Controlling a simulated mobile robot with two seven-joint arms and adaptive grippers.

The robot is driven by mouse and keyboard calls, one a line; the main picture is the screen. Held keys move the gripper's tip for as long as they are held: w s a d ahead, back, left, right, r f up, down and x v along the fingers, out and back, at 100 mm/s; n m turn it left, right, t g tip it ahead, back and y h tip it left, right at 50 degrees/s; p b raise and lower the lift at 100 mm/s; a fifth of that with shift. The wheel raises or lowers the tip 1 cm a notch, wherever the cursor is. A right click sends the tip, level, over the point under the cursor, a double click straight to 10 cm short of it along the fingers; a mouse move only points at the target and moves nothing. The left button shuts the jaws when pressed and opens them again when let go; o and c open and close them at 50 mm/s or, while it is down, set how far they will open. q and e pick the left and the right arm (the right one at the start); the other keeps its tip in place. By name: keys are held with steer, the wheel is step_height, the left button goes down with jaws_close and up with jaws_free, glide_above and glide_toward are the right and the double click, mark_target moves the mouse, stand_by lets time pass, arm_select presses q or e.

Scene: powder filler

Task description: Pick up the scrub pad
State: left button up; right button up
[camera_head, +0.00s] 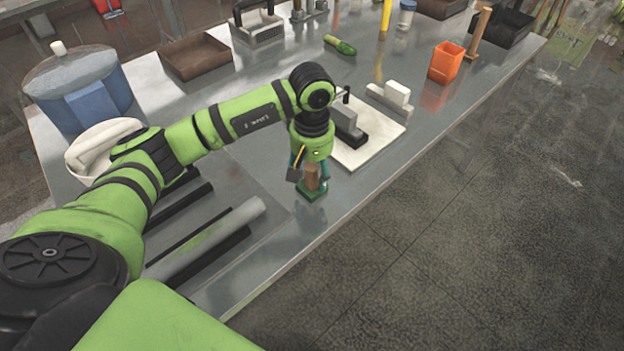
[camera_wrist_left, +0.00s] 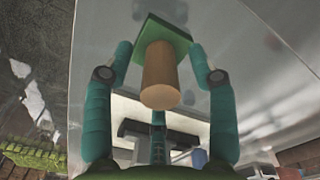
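The scrub pad (camera_head: 312,190) is a green pad with an upright wooden handle, near the front edge of the metal table (camera_head: 345,222). In the left wrist view, the scrub pad's handle (camera_wrist_left: 160,75) points toward the camera, between the teal fingers. My left gripper (camera_head: 309,170) points down over it. In the left wrist view, my left gripper (camera_wrist_left: 161,58) is open, with gaps visible between its fingers and the handle. The gripper partly hides the handle's top in the head view. My right gripper is in neither view.
A white board (camera_head: 362,150) with a dark and white device lies just beyond the gripper. An orange container (camera_head: 446,62) stands toward the back right. A grey roll (camera_head: 207,240) lies left of the pad. A large blue-grey pot (camera_head: 82,92) stands at left.

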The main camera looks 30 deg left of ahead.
mark_target(312, 165)
arm_select(q)
steer(key=c, duration=0.7)
jaws_close()
steer(key=shift+r+b, duration=0.35)
steer(key=shift+r, duration=0.15)
step_height(312, 165, up, 3)
steer(key=shift+w+f+b, duration=0.1)
steer(key=shift+f+b, duration=0.1)
steer(key=shift+b, duration=0.5)
steer(key=s+d+r+b, duration=0.2)
steer(key=s+d+r, duration=0.4)
steer(key=d, duration=0.4)
steer(key=shift+r, duration=0.75)
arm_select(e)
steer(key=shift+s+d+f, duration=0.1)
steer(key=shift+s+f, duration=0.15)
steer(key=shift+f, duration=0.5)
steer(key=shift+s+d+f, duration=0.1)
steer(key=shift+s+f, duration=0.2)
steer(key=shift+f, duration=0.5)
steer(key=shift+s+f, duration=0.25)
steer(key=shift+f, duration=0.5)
arm_select(q)
steer(key=shift+c, duration=0.8)
jaws_free()
